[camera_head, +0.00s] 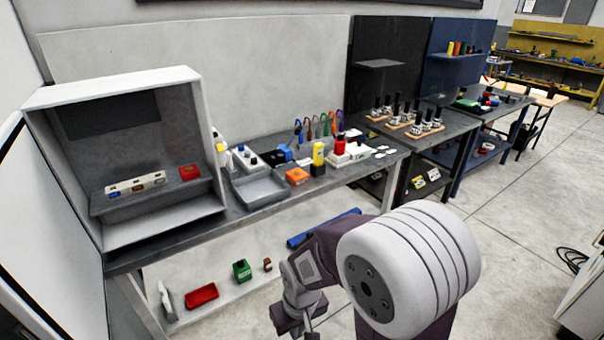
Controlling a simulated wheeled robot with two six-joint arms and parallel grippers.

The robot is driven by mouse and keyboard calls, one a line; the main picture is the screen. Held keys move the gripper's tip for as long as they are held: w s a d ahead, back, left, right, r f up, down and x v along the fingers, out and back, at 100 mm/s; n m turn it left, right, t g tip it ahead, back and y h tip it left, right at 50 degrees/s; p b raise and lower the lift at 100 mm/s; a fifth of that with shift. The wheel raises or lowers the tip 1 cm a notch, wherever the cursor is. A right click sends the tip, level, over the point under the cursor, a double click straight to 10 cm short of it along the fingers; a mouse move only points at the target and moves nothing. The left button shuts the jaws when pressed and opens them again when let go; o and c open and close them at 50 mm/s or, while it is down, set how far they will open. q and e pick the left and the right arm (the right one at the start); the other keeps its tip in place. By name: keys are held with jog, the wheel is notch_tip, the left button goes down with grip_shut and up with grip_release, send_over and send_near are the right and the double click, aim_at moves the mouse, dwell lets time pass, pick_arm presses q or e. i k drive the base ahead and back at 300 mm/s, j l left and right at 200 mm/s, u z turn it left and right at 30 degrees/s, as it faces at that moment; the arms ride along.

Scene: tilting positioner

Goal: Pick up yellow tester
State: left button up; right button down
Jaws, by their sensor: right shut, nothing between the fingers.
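A yellow upright device (318,152), which looks like the tester, stands on the grey workbench (240,208) near its front edge. Its lower part is dark. My right gripper (308,334) is at the bottom of the head view, low in front of the bench and well short of the yellow device. It is shut and empty, and its tips are close to the picture's lower edge. My left gripper does not show.
An orange box (297,176) and a grey tray (262,188) sit left of the yellow device. A white open-fronted cabinet (210,150) fills the bench's left end. Open floor (500,220) lies to the right.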

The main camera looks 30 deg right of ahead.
aim_at(318, 146)
jog(key=i+l+u, duration=0.15)
jog(key=l, duration=0.35)
jog(key=i+l+u, duration=0.15)
jog(key=i+l, duration=0.2)
jog(key=l, duration=0.15)
jog(key=i+l+u, duration=0.15)
jog(key=l, duration=0.4)
jog(key=i+l+u, duration=0.15)
jog(key=l, duration=0.4)
jog(key=i+l+u, duration=0.15)
jog(key=l, duration=0.45)
jog(key=i+l+u, duration=0.15)
jog(key=l, duration=0.5)
jog(key=i+l+u, duration=0.15)
jog(key=l, duration=0.45)
jog(key=i+l+u, duration=0.15)
jog(key=l, duration=0.45)
jog(key=k, duration=0.05)
